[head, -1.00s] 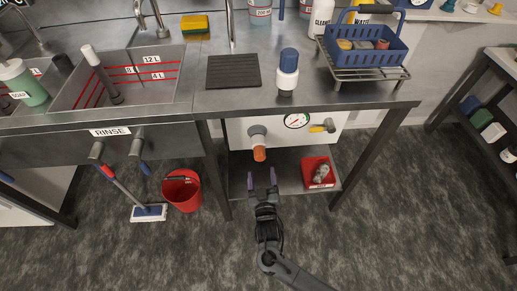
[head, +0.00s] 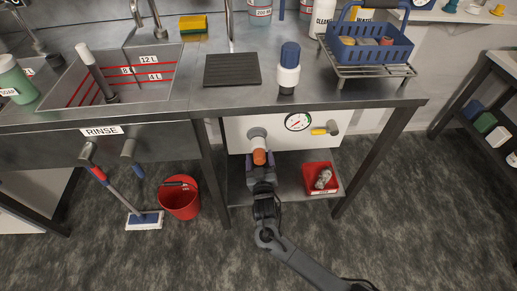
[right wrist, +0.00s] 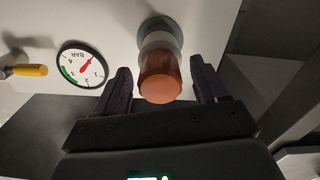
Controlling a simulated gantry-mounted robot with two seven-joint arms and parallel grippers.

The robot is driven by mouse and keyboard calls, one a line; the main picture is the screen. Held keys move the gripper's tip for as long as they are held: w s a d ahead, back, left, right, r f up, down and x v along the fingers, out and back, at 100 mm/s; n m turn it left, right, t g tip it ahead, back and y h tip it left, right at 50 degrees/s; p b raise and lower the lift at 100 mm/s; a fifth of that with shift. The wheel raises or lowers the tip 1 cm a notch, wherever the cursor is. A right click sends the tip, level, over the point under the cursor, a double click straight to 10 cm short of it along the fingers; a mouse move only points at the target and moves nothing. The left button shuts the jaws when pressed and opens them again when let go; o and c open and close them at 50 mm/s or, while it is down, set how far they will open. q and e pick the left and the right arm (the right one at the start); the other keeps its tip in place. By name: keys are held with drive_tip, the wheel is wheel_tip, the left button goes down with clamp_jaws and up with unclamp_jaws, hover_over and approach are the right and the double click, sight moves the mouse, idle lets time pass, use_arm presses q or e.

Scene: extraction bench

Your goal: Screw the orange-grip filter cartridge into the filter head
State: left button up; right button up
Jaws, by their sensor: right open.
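The filter cartridge with its orange grip (head: 259,157) hangs below the grey filter head (head: 257,134) on the white panel under the bench. In the right wrist view the orange grip (right wrist: 160,84) points toward the camera, with a pale band between it and the filter head (right wrist: 158,32). My right gripper (head: 261,162) is open, its two dark purple fingers on either side of the orange grip. In the right wrist view, gaps show between the grip and both fingers of the gripper (right wrist: 163,85). I do not see my left gripper.
A pressure gauge (head: 298,121) and a yellow-handled valve (head: 326,129) are on the panel to the right. A red bin (head: 333,184) stands on the low shelf, and a red bucket (head: 180,197) on the floor to the left. The bench top overhangs above.

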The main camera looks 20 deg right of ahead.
idle(0.3)
drive_tip(key=shift+r+p, duration=0.15)
drive_tip(key=shift+p, duration=0.25)
drive_tip(key=n+p, duration=0.2)
drive_tip(key=n, duration=0.1)
drive_tip(key=n+p, duration=0.2)
drive_tip(key=n, duration=0.1)
drive_tip(key=n+p, duration=0.2)
drive_tip(key=n, duration=0.1)
drive_tip(key=shift+r, duration=0.25)
drive_tip(key=n+p, duration=0.1)
drive_tip(key=n, duration=0.2)
drive_tip(key=shift+f+n+p, duration=0.2)
drive_tip(key=shift+n+p, duration=0.2)
drive_tip(key=shift+f+n, duration=0.2)
drive_tip(key=shift+n, duration=0.8)
